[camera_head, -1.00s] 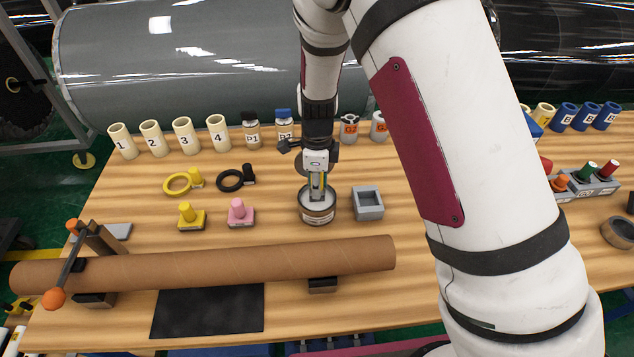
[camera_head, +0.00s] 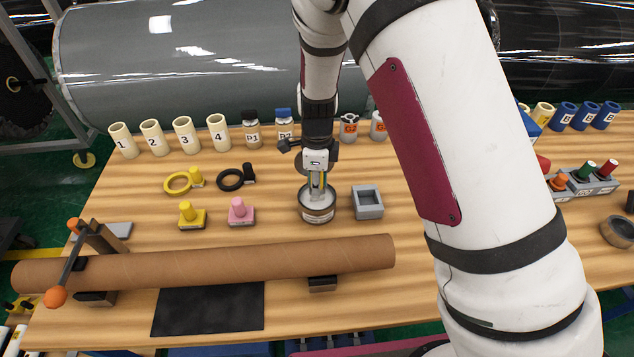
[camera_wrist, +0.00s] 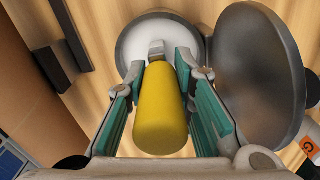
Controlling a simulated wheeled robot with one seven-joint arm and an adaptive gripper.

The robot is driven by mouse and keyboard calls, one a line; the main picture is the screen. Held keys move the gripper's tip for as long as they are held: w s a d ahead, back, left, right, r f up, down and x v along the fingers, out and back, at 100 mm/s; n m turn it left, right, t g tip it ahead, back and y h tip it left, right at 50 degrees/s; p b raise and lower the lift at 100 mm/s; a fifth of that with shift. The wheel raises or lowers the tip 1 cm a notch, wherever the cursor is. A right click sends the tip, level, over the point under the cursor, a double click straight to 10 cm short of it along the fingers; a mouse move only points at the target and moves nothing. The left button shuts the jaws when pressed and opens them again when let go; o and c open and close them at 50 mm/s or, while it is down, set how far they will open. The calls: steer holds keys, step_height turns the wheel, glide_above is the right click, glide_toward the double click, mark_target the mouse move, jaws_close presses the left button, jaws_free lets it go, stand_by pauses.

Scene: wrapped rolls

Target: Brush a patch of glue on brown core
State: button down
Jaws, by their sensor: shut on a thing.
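The brown core (camera_head: 230,264) is a long cardboard tube lying across the front of the table on dark supports. The glue pot (camera_head: 318,206) is a round tin behind the core's right half. My gripper (camera_head: 318,184) points down over the pot. In the wrist view my gripper (camera_wrist: 163,100) is shut on the yellow brush handle (camera_wrist: 161,112), with teal pads on both sides. The brush's lower end reaches into the pot, whose white inside (camera_wrist: 135,45) shows beyond the handle; the bristles are hidden. A grey round lid (camera_wrist: 252,75) stands beside the pot.
A grey square holder (camera_head: 367,203) stands right of the pot. Yellow (camera_head: 191,216) and pink (camera_head: 240,211) stamps stand to its left. A lever with orange ends (camera_head: 65,265) crosses the core's left end. A dark mat (camera_head: 208,310) lies in front.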

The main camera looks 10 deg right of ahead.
steer(key=shift+f, duration=0.1)
steer(key=shift+r+p, duration=1.2)
steer(key=shift+r, duration=2.35)
steer(key=shift+r, duration=0.2)
step_height(320, 180, up, 7)
steer(key=shift+r+p, duration=0.1)
steer(key=shift+p, duration=0.6)
steer(key=w+d+f+n+b, duration=0.1)
steer(key=w+d+f+n, duration=0.2)
steer(key=n, duration=0.7)
steer(key=w+d+f+n+b, duration=0.2)
steer(key=d+f+n, duration=0.4)
steer(key=d+n, duration=0.4)
steer(key=shift+w+d+f, duration=0.3)
steer(key=shift+w+f, duration=0.05)
steer(key=shift+w, duration=0.15)
